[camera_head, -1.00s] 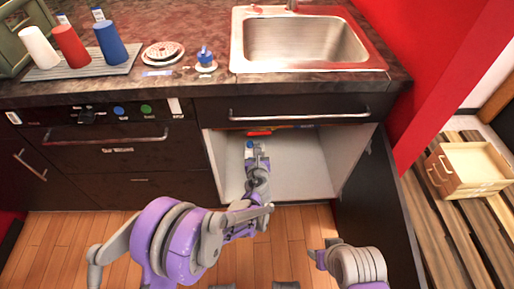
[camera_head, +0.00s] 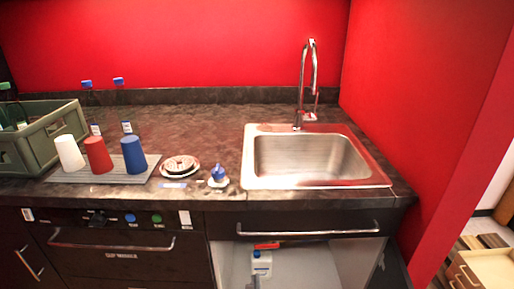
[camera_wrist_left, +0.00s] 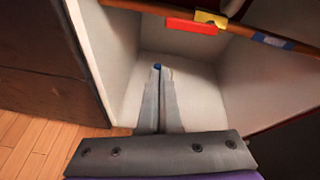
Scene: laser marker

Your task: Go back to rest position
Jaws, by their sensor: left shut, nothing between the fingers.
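My left gripper (camera_wrist_left: 160,78) is shut and empty in the left wrist view. Its fingers point into the open cabinet under the sink. A small blue thing (camera_wrist_left: 157,66) shows just past the fingertips, most of it hidden by them. In the head view a white bottle with blue parts (camera_head: 263,262) stands inside the cabinet. Only a small grey tip of my left gripper (camera_head: 256,281) shows at the bottom edge, in front of the bottle. My right gripper is out of view.
The cabinet wall (camera_wrist_left: 115,60) and a rail with red and yellow pieces (camera_wrist_left: 192,25) lie around the left gripper. The counter holds a sink (camera_head: 310,160), cups on a grey mat (camera_head: 62,177), plates (camera_head: 180,167) and a green crate (camera_head: 50,135).

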